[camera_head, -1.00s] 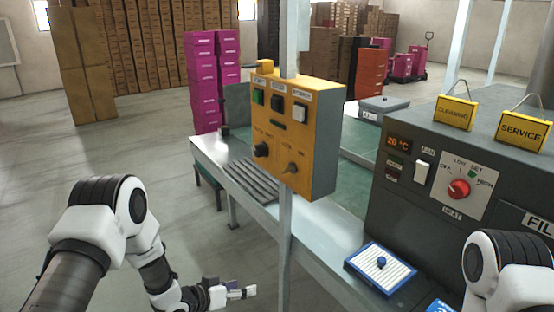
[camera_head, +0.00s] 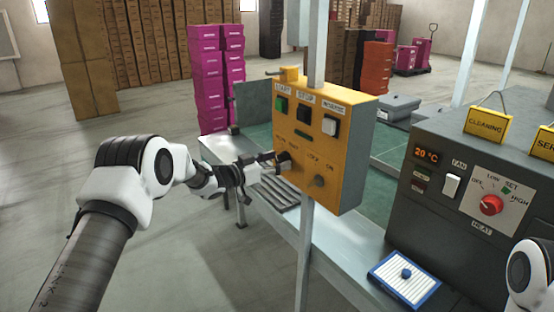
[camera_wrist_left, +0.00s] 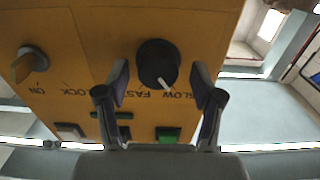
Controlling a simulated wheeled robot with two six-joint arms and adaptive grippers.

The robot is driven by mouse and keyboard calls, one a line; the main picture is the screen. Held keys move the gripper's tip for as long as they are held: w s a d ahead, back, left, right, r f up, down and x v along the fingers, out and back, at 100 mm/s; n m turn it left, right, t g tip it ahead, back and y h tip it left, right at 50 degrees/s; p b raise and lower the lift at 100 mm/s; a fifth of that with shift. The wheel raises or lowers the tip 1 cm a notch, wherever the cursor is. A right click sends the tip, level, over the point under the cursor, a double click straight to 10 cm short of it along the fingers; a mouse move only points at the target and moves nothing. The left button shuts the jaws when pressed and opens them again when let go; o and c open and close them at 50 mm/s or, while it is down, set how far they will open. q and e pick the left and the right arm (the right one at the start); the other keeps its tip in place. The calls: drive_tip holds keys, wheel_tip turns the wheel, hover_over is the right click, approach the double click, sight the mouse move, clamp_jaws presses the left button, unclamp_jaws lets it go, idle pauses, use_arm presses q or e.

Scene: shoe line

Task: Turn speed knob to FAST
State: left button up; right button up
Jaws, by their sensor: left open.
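The orange control box (camera_head: 345,150) is on a post. Its black speed knob (camera_wrist_left: 157,60) sits between the two fingers of my left gripper (camera_wrist_left: 161,88) in the left wrist view, which shows the box upside down. The fingers are open, with a gap on each side of the knob. The white pointer mark is toward the SLOW label (camera_wrist_left: 178,95), partly covered by a finger; the FAST label (camera_wrist_left: 143,95) is to its left. In the head view my left gripper (camera_head: 272,160) reaches the knob (camera_head: 284,161) from the left. My right gripper is out of view.
A key-like switch with LOCK and ON labels (camera_wrist_left: 31,62) is beside the knob. START, STOP-like and third buttons (camera_head: 330,126) are above. The post (camera_head: 305,245) stands below the box. A dark heater panel (camera_head: 440,215) with a red knob is at right.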

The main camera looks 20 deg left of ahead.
use_arm(q)
drive_tip(key=shift+d+r, duration=0.1)
drive_tip(key=shift+d, duration=0.1)
drive_tip(key=shift+a, duration=0.1)
drive_tip(key=c, duration=1.1)
